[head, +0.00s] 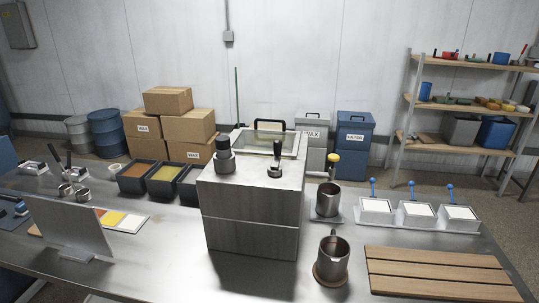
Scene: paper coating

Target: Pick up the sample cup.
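A steel cup (332,263) with a side handle stands upright on a round brown coaster (330,283) near the front of the table, right of the steel machine. A second steel cup (327,202) stands behind it on a small flat base, with a yellow-topped item (334,158) above its rim. Small metal cups (82,198) sit at the far left of the table. I cannot tell from looks alone which one is the sample cup. Neither of my grippers is in view.
The steel machine (250,235) with knobs on top fills the table's middle. Slatted wood (435,273) lies front right, with white-topped boxes (417,212) behind it. Dark bins (138,178), color cards (125,220) and an upright grey panel (70,230) are left. The front left-centre is clear.

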